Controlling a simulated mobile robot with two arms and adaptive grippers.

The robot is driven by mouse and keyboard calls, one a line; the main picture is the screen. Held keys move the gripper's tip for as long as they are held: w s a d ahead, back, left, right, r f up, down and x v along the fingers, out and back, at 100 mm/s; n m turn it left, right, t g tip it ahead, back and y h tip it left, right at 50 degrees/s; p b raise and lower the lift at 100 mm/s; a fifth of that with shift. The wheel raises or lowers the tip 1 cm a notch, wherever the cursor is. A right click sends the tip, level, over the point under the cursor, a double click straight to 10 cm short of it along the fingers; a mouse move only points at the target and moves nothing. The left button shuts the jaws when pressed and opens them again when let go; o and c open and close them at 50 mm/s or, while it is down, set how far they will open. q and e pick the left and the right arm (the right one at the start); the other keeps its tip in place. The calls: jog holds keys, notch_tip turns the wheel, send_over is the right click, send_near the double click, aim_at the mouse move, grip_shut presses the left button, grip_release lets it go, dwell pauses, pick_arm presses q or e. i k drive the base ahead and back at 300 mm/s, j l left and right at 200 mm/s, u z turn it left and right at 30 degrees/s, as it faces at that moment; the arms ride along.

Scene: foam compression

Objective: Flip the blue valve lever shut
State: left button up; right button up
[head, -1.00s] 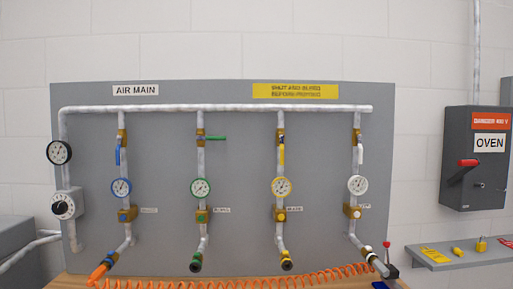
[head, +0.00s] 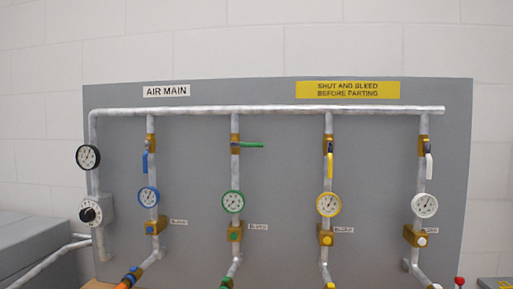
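The blue valve lever (head: 145,163) hangs down along the leftmost of the drop pipes in the head view, in line with its pipe, below a brass valve body (head: 151,143). A blue-rimmed gauge (head: 148,197) sits beneath it, with a brass block (head: 156,227) lower down. The green lever (head: 250,145) points sideways to the right, across its pipe. The yellow lever (head: 330,165) and the white lever (head: 428,166) hang down along their pipes. Neither of my grippers is in view.
A grey panel (head: 280,170) carries the pipes, with an AIR MAIN label (head: 166,91) and a yellow warning sign (head: 347,89) at the top. A black gauge (head: 87,158) and a dial regulator (head: 91,213) are at the left. A grey box (head: 35,250) stands lower left.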

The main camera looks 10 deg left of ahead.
aim_at(145, 163)
jog(key=i+u, duration=0.2)
jog(key=u, duration=0.3)
jog(key=i+u, duration=0.15)
jog(key=u, duration=0.35)
jog(key=i+j+z, duration=0.25)
jog(key=j, duration=1.3)
jog(key=j+z, duration=0.3)
jog(key=j, duration=1.2)
jog(key=k, duration=0.05)
